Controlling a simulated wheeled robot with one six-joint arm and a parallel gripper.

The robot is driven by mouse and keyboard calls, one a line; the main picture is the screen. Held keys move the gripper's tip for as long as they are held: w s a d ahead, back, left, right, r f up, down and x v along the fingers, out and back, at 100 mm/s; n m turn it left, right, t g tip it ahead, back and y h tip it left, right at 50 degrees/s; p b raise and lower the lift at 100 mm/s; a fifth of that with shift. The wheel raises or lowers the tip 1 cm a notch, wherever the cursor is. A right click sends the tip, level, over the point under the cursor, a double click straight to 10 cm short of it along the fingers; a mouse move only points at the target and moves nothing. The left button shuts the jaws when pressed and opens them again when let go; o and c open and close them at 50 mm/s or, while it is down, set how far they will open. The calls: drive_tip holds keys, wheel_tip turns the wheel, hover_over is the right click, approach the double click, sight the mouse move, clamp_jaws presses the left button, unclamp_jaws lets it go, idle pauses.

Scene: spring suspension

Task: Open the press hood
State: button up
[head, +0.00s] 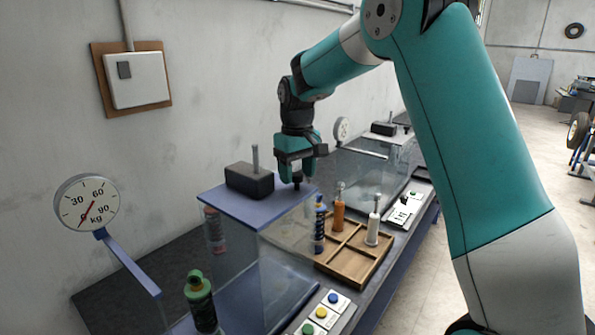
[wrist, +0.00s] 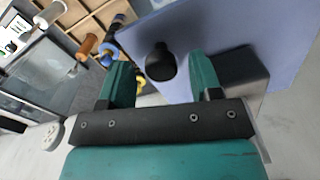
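The near press hood (head: 224,205) has clear walls and a flat blue top, which also shows in the wrist view (wrist: 220,32). The top looks level, and the hood appears closed. A black block with a metal rod (head: 248,180) sits on it. A black knob (head: 297,183) stands near the top's far right corner. My gripper (head: 297,173) points down just above the top at this knob. In the wrist view my gripper (wrist: 161,75) is open, with the knob (wrist: 160,63) between its fingers and a gap on each side. Whether the fingertips reach knob height is unclear.
A wooden divided tray (head: 355,262) with blue, orange and white shock absorbers stands right of the hood. A green one (head: 201,303) stands in front. A kg gauge (head: 87,204) is at left, coloured buttons (head: 326,310) at front. A second press (head: 375,165) stands behind.

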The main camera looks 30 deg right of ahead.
drive_tip(key=shift+r, duration=0.1)
wheel_tip(320, 180, up, 17)
drive_tip(key=b, duration=0.2)
drive_tip(key=shift+r, duration=0.1)
idle(0.5)
drive_tip(key=s+a+f+n+y+b, duration=0.1)
drive_tip(key=s+a+f+n, duration=0.1)
drive_tip(key=s+a+f, duration=0.4)
drive_tip(key=s+a+f+n+y+b, duration=0.1)
drive_tip(key=s+a+f, duration=0.6)
drive_tip(key=s, duration=0.8)
drive_tip(key=s+a+f+n+y+b, duration=0.2)
drive_tip(key=s+a+f+n+b, duration=0.1)
drive_tip(key=s+a+f, duration=0.4)
drive_tip(key=s+f, duration=0.1)
drive_tip(key=s, duration=0.2)
drive_tip(key=shift+s+a+f, duration=0.15)
drive_tip(key=shift+s+f, duration=0.05)
drive_tip(key=shift+f, duration=0.05)
